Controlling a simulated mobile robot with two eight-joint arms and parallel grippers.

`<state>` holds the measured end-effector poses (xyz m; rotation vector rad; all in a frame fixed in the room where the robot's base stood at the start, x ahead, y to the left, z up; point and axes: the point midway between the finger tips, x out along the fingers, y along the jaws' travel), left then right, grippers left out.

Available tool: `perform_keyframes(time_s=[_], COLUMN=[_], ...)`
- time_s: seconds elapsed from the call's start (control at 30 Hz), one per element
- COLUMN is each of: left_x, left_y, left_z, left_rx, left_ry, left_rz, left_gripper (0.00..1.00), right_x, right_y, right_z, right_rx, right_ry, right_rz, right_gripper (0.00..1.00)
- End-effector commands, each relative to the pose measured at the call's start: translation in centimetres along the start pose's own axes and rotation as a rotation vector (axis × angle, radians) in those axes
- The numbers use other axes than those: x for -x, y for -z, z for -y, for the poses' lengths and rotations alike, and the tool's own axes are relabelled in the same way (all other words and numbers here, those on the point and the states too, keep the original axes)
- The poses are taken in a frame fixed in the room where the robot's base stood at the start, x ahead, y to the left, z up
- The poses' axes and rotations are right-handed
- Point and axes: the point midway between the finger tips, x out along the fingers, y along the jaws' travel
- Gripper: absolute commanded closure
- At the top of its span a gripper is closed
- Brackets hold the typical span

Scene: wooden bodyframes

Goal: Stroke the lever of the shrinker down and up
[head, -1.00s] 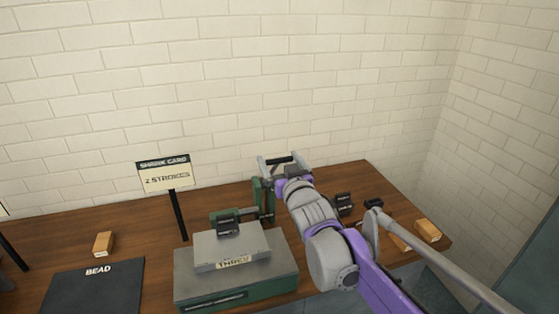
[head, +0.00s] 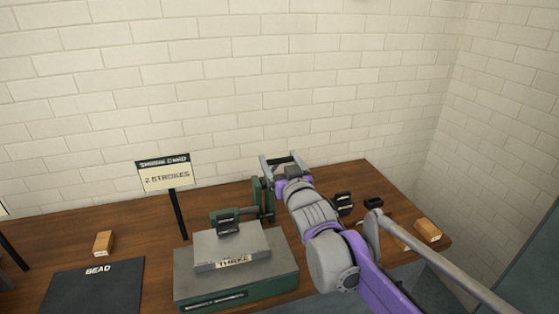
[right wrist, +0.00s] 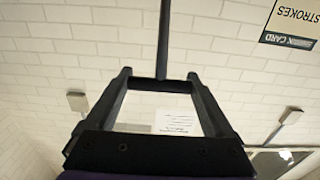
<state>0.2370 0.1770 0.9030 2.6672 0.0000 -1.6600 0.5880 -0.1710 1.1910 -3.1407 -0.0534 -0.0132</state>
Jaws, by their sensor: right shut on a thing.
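The shrinker is a green upright machine (head: 257,193) at the back of the wooden bench. Its dark lever (head: 281,160) is raised to about the height of the card and also shows as a dark rod in the right wrist view (right wrist: 164,40). My right gripper (head: 282,161) is shut on the lever, with its two fingers reaching up and back. My right wrist and forearm hide part of the machine's right side. The shrink card (head: 166,174) reads 2 strokes and stands on a black post to the left. My left gripper is not in view.
A grey and green case (head: 236,283) with a grey plate marked THREE (head: 232,247) stands in front of the shrinker. A black BEAD mat (head: 92,288) and a wood block (head: 103,243) lie left. Small black blocks (head: 343,202) and another wood block (head: 428,229) lie right.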

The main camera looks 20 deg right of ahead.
Motion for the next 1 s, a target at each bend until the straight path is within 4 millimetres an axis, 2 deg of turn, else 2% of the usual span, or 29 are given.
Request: perform_keyframes(time_s=[0.27, 0.6, 0.8, 1.0], left_x=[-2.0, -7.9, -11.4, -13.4], left_y=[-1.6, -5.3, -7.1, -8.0], left_z=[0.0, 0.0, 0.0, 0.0], left_rx=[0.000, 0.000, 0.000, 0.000], left_ry=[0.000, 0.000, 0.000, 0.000], left_rz=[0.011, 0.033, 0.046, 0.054], left_gripper=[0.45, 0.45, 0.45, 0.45], right_x=[2.5, 6.9, 8.4, 9.3], right_y=[-3.1, -10.3, -14.2, -16.7], right_z=[0.0, 0.0, 0.0, 0.0], right_rx=[0.000, 0.000, 0.000, 0.000], right_ry=[0.000, 0.000, 0.000, 0.000], right_rz=[-0.113, -0.382, -0.526, -0.586], right_gripper=[1.00, 1.00, 1.00, 1.00])
